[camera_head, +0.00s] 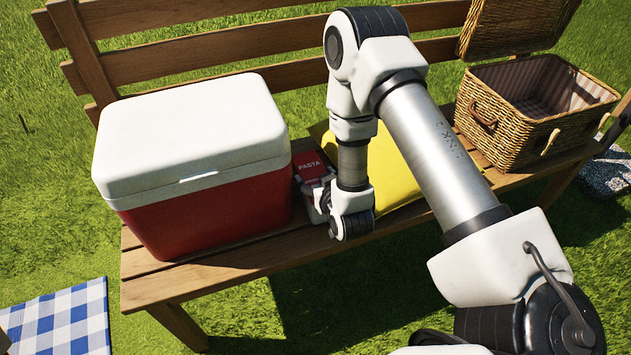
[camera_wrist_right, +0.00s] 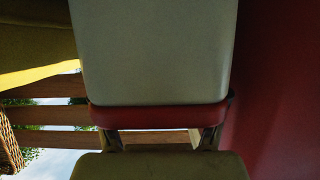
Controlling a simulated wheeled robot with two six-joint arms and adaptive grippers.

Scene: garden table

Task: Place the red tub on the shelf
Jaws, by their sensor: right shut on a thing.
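The red tub (camera_head: 313,168), a small container with a red top marked PASTA, stands low between the cooler and the yellow item. My right gripper (camera_head: 319,196) is shut on it. My arm hides part of the tub and the fingers. Whether the tub touches the wood beneath is hidden. My left gripper is not in view. The wooden bench (camera_head: 215,276) is the only shelf-like surface I see.
A large red cooler with a white lid (camera_head: 190,135) is close on the left of the tub. A yellow item (camera_head: 393,172) lies behind my arm. An open wicker basket (camera_head: 528,120) is at right. A blue-checked cloth (camera_head: 62,322) lies at lower left.

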